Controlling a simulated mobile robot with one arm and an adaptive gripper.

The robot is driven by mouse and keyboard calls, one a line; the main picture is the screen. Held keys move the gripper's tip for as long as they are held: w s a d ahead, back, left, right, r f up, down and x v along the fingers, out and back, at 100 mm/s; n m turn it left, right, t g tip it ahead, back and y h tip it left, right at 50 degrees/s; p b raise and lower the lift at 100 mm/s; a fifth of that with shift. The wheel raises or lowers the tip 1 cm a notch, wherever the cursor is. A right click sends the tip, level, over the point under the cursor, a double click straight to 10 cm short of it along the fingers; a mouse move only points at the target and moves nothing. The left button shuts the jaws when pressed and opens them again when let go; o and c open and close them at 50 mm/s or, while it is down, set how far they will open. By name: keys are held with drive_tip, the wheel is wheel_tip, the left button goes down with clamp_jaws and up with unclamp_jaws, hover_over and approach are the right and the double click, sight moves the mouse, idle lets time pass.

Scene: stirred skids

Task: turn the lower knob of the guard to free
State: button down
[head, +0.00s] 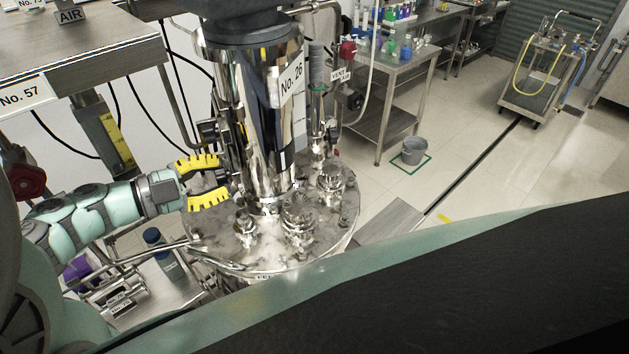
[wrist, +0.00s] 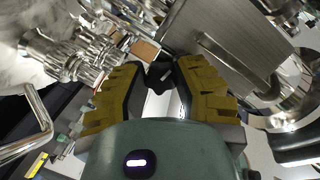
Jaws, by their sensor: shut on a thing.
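The guard (head: 262,110) is a tall polished metal cylinder labelled No. 26, standing on the round steel vessel lid. A black knob (head: 208,132) sits on its left side, above my gripper. The lower knob (wrist: 160,76) is black and lobed with a pale mark; in the wrist view it lies between my fingertips. My gripper (head: 224,177), with yellow ridged fingers, reaches in from the left and is shut on this knob. It also shows in the wrist view (wrist: 162,84). In the head view the fingers largely hide the lower knob, and its setting cannot be read.
The vessel lid (head: 222,238) carries several shiny fittings close below my gripper. A bench (head: 70,50) labelled No. 57 stands at the left, with hanging cables beside it. A grey bucket (head: 414,151) stands on open floor at the right.

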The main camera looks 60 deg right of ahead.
drive_tip(key=shift+w+f, duration=0.1)
drive_tip(key=shift+f, duration=0.1)
drive_tip(key=c, duration=0.7)
unclamp_jaws()
drive_tip(key=shift+r, duration=0.1)
drive_tip(key=shift+o, duration=0.2)
drive_tip(key=shift+r, duration=0.1)
drive_tip(key=m+p, duration=0.1)
drive_tip(key=p, duration=0.1)
drive_tip(key=m+h+p, duration=0.1)
drive_tip(key=m+p, duration=0.3)
drive_tip(key=shift+d+r, duration=0.1)
drive_tip(key=shift+r, duration=0.15)
drive_tip(key=shift+h+p, duration=0.3)
drive_tip(key=m+p, duration=0.1)
drive_tip(key=p, duration=0.3)
drive_tip(key=shift+f, duration=0.15)
